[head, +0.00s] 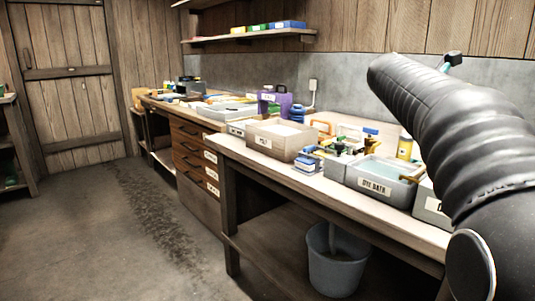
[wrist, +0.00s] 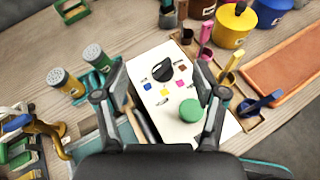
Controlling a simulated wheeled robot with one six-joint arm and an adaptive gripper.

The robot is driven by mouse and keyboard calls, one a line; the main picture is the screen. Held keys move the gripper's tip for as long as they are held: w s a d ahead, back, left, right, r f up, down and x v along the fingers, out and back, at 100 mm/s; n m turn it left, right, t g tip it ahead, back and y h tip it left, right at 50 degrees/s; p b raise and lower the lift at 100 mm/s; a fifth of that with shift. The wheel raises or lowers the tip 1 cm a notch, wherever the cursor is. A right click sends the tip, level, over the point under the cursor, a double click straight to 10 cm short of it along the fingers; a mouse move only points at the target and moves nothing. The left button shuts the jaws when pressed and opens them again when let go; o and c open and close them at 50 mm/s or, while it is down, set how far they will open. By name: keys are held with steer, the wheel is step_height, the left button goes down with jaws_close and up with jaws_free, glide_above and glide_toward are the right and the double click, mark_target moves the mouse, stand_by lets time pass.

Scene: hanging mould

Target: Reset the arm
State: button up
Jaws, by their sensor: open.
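My gripper (wrist: 162,75) is in the wrist view with its two fingers spread apart and nothing held between them. I cannot tell the height of the fingers above the board. In the head view my black ribbed arm reaches across the right side over the workbench (head: 290,184); my gripper is not seen there.
In the wrist view, two shakers (wrist: 66,83) stand at left, with pots (wrist: 235,27) and an orange tray (wrist: 288,65) at right. In the head view, a DYE BATH tub (head: 376,189) and boxes crowd the bench; a bucket (head: 333,266) stands below. The floor (head: 95,240) at left is clear.

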steer(key=s+a+f+m, duration=0.1)
steer(key=f, duration=0.1)
steer(key=s+a+f+y, duration=0.1)
steer(key=a, duration=0.1)
steer(key=s+a+f+m+t+y, duration=0.1)
steer(key=a+f, duration=0.1)
steer(key=shift+s+a+f+m+b, duration=0.1)
steer(key=shift+s+f+m+b, duration=0.1)
steer(key=shift+f+m+b, duration=0.15)
steer(key=s+a+f+m+y+b, duration=0.1)
steer(key=s+a+f+m+y, duration=0.4)
steer(key=f, duration=0.8)
steer(key=s+a+f+m+t+y+b, duration=0.1)
steer(key=s+a+f+m+y, duration=0.4)
steer(key=s+a+f+m, duration=0.6)
steer(key=s+a+f+b, duration=0.1)
steer(key=s+a+f, duration=0.2)
steer(key=s, duration=0.3)
steer(key=shift+a+f+m+y, duration=0.25)
steer(key=shift+a+m+y, duration=0.1)
steer(key=shift+a, duration=0.25)
steer(key=shift+s, duration=0.1)
